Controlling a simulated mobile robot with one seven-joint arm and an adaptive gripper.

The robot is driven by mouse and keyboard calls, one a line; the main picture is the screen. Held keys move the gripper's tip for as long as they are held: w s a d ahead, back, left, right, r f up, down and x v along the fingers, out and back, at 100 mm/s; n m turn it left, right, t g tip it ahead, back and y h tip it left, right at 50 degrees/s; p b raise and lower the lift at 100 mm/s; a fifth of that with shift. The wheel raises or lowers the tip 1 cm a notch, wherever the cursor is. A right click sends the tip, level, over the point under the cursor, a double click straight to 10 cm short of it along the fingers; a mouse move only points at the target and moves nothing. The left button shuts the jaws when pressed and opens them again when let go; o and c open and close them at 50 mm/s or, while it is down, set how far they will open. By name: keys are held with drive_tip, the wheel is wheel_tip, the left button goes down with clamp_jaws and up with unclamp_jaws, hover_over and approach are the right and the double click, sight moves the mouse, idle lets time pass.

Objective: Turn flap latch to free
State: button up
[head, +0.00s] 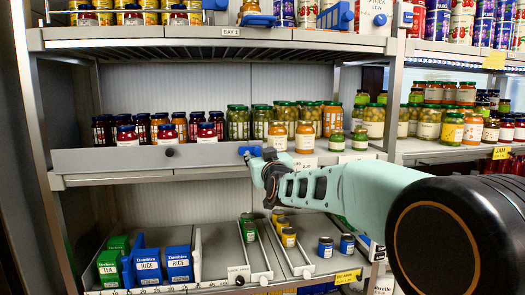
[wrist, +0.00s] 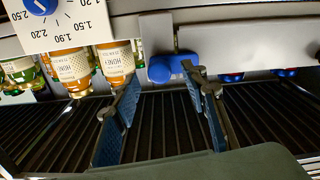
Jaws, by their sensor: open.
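The flap (head: 125,159) is a long grey panel along the front of the middle shelf, with a dark knob (head: 169,152) on it. The blue latch (head: 249,151) is at its right end. In the wrist view, which looks upside down, the latch (wrist: 163,69) is a rounded blue piece with a lever beside the pale flap end (wrist: 225,42). My gripper (head: 262,163) is at the latch in the head view, its fingers mostly hidden by my arm. In the wrist view my gripper (wrist: 162,88) is open, fingertips either side of the latch; contact is unclear.
Honey jars (wrist: 73,70) stand close beside the left finger in the wrist view, near a price dial (wrist: 42,6). More jars (head: 236,122) line the middle shelf. The lower shelf holds rice boxes (head: 178,263) and jars in lanes. The upper shelf (head: 180,40) overhangs.

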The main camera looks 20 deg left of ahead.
sight(251, 152)
drive_tip(key=shift+x, duration=1.15)
clamp_jaws()
